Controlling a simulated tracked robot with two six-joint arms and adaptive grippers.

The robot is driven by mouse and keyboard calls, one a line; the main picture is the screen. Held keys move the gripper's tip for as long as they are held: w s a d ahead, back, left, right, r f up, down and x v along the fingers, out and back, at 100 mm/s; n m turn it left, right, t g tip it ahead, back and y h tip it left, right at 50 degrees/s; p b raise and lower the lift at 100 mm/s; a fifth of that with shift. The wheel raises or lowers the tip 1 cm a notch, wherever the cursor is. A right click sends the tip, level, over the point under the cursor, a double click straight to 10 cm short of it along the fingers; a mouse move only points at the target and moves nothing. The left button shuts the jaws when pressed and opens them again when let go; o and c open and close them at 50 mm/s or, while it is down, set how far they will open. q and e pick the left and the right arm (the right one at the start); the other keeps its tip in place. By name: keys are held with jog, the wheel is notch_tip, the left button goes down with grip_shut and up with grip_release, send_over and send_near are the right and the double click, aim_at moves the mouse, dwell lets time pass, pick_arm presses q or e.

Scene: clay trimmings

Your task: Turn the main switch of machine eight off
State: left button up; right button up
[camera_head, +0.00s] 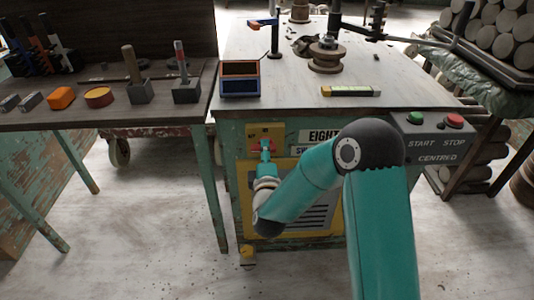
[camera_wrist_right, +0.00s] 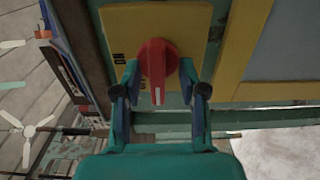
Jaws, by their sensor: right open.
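The main switch is a red rotary knob on a yellow plate on the front of the green machine marked EIGHT (camera_head: 325,136). In the head view the red knob (camera_head: 271,146) is partly hidden by my right gripper (camera_head: 265,150). In the right wrist view the red knob (camera_wrist_right: 157,65) sits between the two open fingers of my right gripper (camera_wrist_right: 160,80), with a pale line on its handle. The letters ON show on the yellow plate (camera_wrist_right: 195,22) beside it. I cannot tell whether the fingers touch the knob. My left gripper is out of view.
A grey box with a green START button (camera_head: 416,118) and a red STOP button (camera_head: 454,120) is at the machine's right corner. A tool table (camera_head: 180,112) stands at left. A yellow louvred panel lies below the switch. Logs are stacked at right.

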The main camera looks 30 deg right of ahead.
jog(key=v, duration=0.7)
jog(key=shift+s+a, duration=0.15)
jog(key=shift+s, duration=0.05)
jog(key=shift+f, duration=0.1)
